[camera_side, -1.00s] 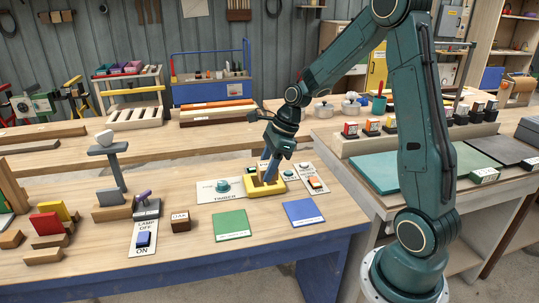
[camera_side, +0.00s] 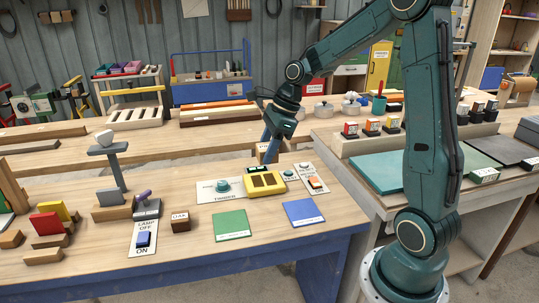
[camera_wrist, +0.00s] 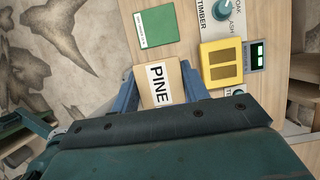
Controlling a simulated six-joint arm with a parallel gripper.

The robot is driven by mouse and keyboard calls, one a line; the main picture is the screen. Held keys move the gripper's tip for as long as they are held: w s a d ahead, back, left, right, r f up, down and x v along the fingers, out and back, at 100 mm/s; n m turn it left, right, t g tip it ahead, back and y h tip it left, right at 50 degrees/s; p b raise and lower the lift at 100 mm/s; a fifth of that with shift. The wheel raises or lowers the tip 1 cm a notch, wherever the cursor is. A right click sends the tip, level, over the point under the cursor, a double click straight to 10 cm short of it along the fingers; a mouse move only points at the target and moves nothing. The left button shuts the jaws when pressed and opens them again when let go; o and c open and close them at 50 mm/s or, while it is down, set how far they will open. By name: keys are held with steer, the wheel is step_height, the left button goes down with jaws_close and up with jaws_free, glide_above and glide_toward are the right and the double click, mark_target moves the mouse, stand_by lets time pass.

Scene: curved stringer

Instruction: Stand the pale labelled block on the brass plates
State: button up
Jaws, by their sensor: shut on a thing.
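The pale block (camera_wrist: 160,84) labelled PINE is between the blue fingers of my gripper (camera_wrist: 156,92) in the wrist view. The block is apart from the plates. Part of the block is hidden by my gripper's body in the wrist view.
A dark block (camera_side: 181,222) labelled OAK stands on the bench left of a green mat (camera_side: 232,225). A blue mat (camera_side: 303,212) lies to the right. A TIMBER dial panel (camera_side: 221,189) and a switch panel (camera_side: 312,179) flank the tester. A lamp switch stands further left.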

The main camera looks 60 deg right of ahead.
steer(key=shift+w, duration=0.1)
steer(key=shift+w+d+f, duration=0.2)
steer(key=shift+w+d, duration=0.15)
steer(key=shift+d, duration=0.05)
steer(key=w+d+f, duration=0.7)
steer(key=w+d, duration=0.1)
steer(key=d, duration=0.3)
steer(key=shift+d+f, duration=0.15)
steer(key=shift+d, duration=0.15)
steer(key=shift+f, duration=0.15)
steer(key=shift+f, duration=2.75)
steer(key=shift+f, duration=1.75)
steer(key=o, duration=1.1)
steer(key=shift+c, duration=0.2)
